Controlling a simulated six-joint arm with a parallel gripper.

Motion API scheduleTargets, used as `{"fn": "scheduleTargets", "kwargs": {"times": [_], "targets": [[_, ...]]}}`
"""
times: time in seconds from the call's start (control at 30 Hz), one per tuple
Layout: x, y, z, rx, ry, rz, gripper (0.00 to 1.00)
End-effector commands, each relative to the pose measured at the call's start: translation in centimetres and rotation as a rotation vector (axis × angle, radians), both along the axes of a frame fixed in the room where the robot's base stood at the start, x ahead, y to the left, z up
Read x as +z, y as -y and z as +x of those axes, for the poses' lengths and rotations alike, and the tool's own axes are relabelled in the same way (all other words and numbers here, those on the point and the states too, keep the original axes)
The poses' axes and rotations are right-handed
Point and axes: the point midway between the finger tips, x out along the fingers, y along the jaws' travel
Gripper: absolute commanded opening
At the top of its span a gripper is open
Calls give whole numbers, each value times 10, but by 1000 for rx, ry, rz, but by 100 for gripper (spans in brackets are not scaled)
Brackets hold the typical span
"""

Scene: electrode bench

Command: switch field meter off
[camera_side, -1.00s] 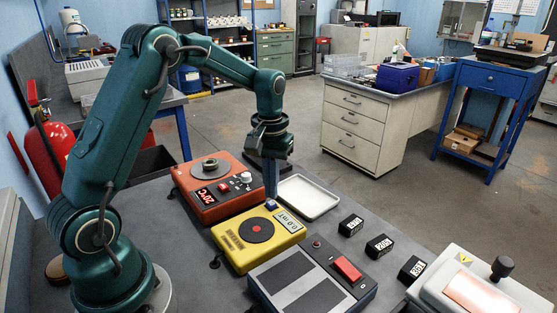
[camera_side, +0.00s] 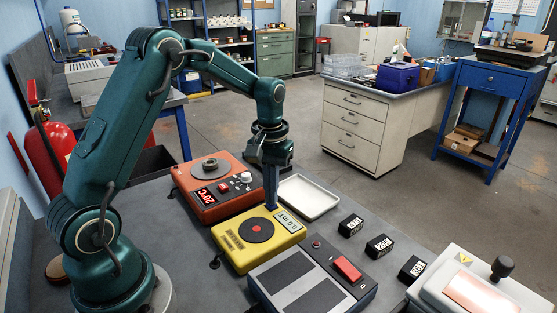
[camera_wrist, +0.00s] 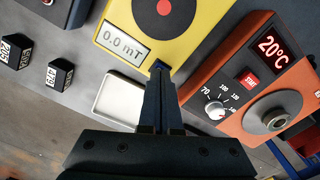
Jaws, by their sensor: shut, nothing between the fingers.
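The field meter is a yellow box (camera_side: 238,251) with a red-centred black disc on top and a display (camera_side: 287,221) that reads 0.0 mT in the wrist view (camera_wrist: 123,43). My gripper (camera_side: 271,207) is shut and empty, pointing down at the meter's far edge beside the display. In the wrist view its fingertips (camera_wrist: 158,70) overlap the meter's edge, where a small blue part (camera_wrist: 159,65) shows just past them. The fingers hide most of this part, so its position and whether they touch it cannot be told.
An orange hotplate (camera_side: 206,210) reading 20°C stands close behind the meter. An empty white tray (camera_side: 309,196) lies to the right of the fingers. A grey unit with a red switch (camera_side: 347,268) is in front. Several small black number blocks (camera_side: 379,244) stand to the right.

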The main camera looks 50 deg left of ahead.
Motion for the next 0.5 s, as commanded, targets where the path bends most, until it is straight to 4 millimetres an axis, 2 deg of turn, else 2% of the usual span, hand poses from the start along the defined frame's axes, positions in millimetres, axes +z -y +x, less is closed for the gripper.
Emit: {"fn": "scheduleTargets", "kwargs": {"times": [0.5], "targets": [[-2, 0, 0, 0, 2, 1, 0]]}}
